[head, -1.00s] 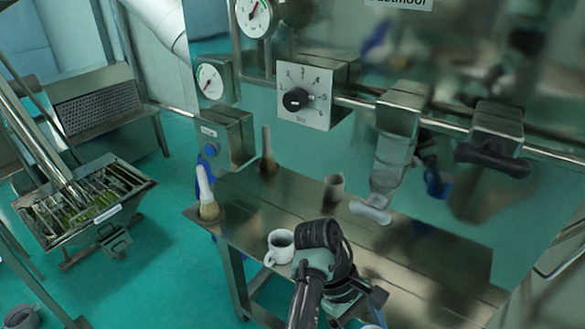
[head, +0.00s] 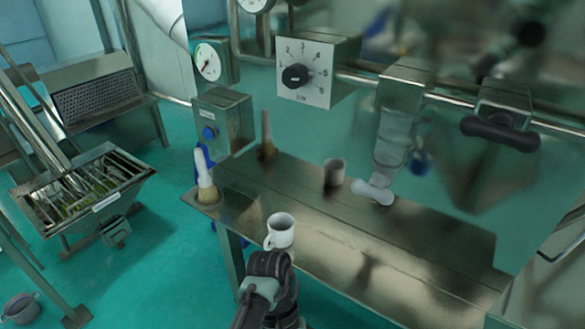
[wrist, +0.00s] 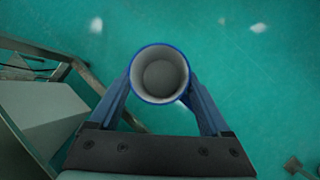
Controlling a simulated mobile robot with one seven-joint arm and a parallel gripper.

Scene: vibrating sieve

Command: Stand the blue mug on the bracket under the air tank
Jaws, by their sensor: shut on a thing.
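The blue mug (wrist: 184,82) shows in the wrist view from above, with a blue rim and a pale, empty-looking inside. My gripper (wrist: 160,88) is shut on it, one blue finger on each side. Green floor lies beneath it in that view. In the head view my arm is at the bottom centre, and its wrist hides the jaws and the held mug. A small blue patch shows in the shiny wall panel, perhaps a reflection. I cannot make out the air tank or its bracket in either view.
A white mug (head: 280,232) and a brush (head: 205,182) stand on the steel bench (head: 330,262). A dial box (head: 305,75), gauge (head: 207,62) and valve handles (head: 500,133) jut from the wall above. The sieve trough (head: 85,195) is at left. Floor between is clear.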

